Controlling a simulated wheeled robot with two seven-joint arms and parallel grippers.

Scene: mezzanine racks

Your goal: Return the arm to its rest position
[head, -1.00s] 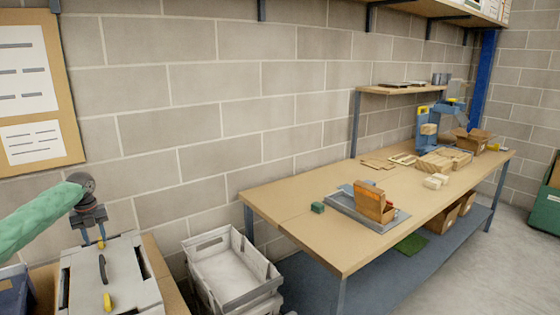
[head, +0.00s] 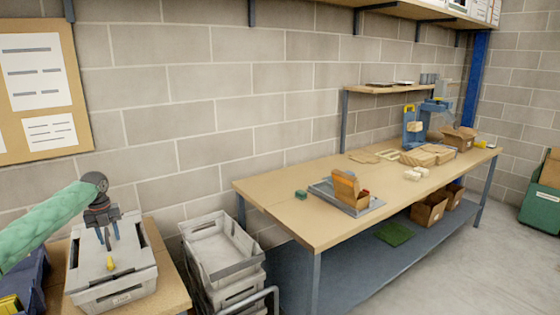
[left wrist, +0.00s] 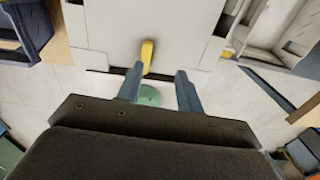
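My left arm with a green sleeve comes in from the left in the head view. My right gripper is in no view.
Stacked grey crates (head: 216,244) stand right of the case. Beyond is a workbench (head: 275,215) with a tray, boxes and wooden pieces. A blue bin (head: 24,287) is at the lower left. A noticeboard (head: 78,125) hangs on the wall. Floor is open at the right.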

